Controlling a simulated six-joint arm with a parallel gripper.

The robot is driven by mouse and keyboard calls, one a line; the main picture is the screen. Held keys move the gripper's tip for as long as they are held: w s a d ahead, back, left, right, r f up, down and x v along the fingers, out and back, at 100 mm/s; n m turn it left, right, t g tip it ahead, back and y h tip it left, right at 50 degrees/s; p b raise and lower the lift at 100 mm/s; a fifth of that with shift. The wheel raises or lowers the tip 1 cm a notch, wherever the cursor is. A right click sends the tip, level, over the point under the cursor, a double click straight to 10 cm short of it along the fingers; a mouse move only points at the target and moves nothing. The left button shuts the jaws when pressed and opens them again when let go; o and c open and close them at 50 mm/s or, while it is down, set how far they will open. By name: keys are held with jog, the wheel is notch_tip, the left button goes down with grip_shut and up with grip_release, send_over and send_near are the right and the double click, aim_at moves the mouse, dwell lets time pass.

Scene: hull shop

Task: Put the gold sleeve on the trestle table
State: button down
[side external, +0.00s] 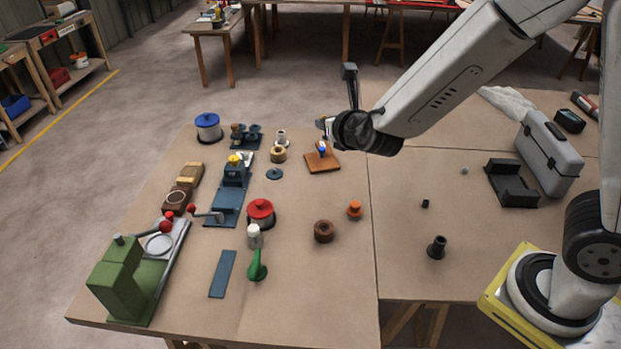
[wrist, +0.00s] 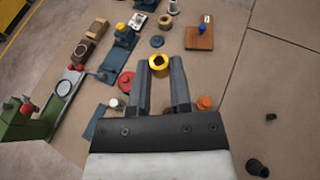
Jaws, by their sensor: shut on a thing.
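The gold sleeve (wrist: 156,70) is a short yellow ring held between the fingertips of my gripper (wrist: 160,66) in the wrist view. In the side external view my gripper (side external: 325,128) is above the back of the work table, its fingers mostly hidden by the wrist. Only a small yellowish bit of the sleeve (side external: 320,123) shows there. The trestle table (side external: 310,285) has a tan top with wooden legs, and the sleeve is held above it, apart from its surface. It also shows in the wrist view (wrist: 228,75).
A wooden board with a blue knob (side external: 323,163) lies below my gripper. A red pot (side external: 260,213), brown ring (side external: 324,232), orange piece (side external: 354,210) and green machine (side external: 118,280) stand on the table. A grey toolbox (side external: 550,150) is at right. The front middle is clear.

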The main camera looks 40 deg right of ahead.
jog(key=shift+s+d+r, duration=0.2)
jog(key=shift+d+r, duration=0.4)
jog(key=shift+d, duration=0.3)
jog(key=shift+s+d+r, duration=0.2)
jog(key=shift+d+r, duration=0.4)
jog(key=shift+d, duration=0.3)
jog(key=s+a+f, duration=0.3)
jog(key=a+f, duration=0.7)
jog(key=a, duration=0.2)
jog(key=s+a+f, duration=0.4)
jog(key=a+f, duration=0.6)
jog(key=a, duration=0.2)
jog(key=shift+f+n+y, duration=0.3)
jog(key=shift+y, duration=0.1)
jog(key=shift+a, duration=0.1)
